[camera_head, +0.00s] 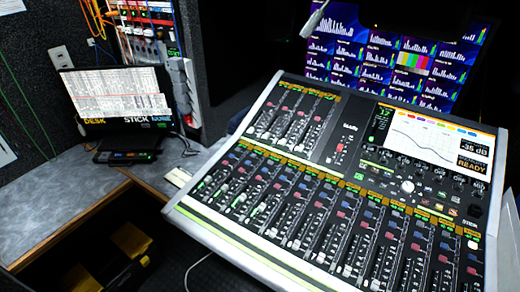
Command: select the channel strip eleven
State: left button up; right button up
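A mixing console (236,238) with a pale rim stands tilted across the right half of the view. A long lower row of channel strips (290,205) runs along its near side, with red, blue and white buttons and faders. A shorter bank of strips (290,115) is at its upper left. The strip labels are too small to read, so I cannot tell which one is strip eleven. The console's screen (432,137) shows a curve, "-35 dB" and "READY". A small green number display, perhaps "17", is left of the screen. Neither of my grippers is in view.
A monitor wall (395,60) with meter tiles rises behind the console. A laptop-like screen (115,93) stands on the grey desk (55,190) at left, below a cabled patch rack (145,30). Yellow-black cases (130,240) sit under the desk. A cable hangs near the console's front.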

aim_at(447, 235)
jog(key=z, duration=1.65)
